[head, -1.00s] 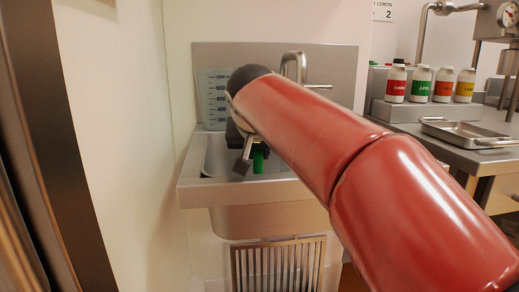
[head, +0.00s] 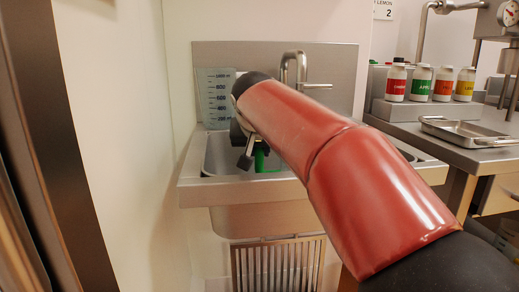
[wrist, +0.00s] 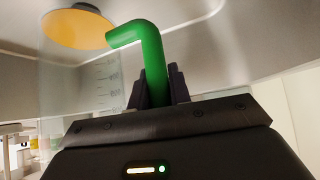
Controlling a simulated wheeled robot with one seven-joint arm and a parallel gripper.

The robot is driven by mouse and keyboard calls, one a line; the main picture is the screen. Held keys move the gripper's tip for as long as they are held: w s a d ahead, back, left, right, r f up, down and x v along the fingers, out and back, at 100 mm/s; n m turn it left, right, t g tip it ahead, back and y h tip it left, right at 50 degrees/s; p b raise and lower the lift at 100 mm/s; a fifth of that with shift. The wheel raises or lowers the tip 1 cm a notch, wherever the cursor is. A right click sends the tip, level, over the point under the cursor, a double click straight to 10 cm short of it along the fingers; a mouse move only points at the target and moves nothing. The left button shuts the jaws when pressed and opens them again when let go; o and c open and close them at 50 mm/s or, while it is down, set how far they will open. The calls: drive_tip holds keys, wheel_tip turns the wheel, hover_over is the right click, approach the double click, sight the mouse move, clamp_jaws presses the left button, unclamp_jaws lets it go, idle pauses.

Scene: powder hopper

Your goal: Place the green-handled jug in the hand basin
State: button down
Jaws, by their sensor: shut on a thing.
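The clear jug (head: 217,98) with blue scale marks shows left of my arm in the head view, against the steel backsplash. Its lower part is hard to make out. Its green handle (head: 260,158) shows below my wrist, over the basin opening. In the wrist view the bent green handle (wrist: 152,62) rises between the dark fingers of my gripper (wrist: 159,88), which is shut on it. The clear jug wall (wrist: 85,85) is at left there. The hand basin (head: 270,190) is a steel sink under my gripper. I cannot tell whether the jug touches its floor.
A curved tap (head: 300,65) stands at the back of the basin, right of my wrist. A pale wall (head: 125,130) is close on the left. At right, a steel bench holds a tray (head: 465,130) and several labelled bottles (head: 420,83).

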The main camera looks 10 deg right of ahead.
drive_tip(key=shift+f+b, duration=0.45)
drive_tip(key=shift+f, duration=0.15)
drive_tip(key=c, duration=1.3)
unclamp_jaws()
drive_tip(key=shift+r+p, duration=0.35)
drive_tip(key=p+v, duration=0.1)
drive_tip(key=v, duration=1.1)
drive_tip(key=shift+r+p, duration=0.3)
drive_tip(key=shift+p, duration=0.05)
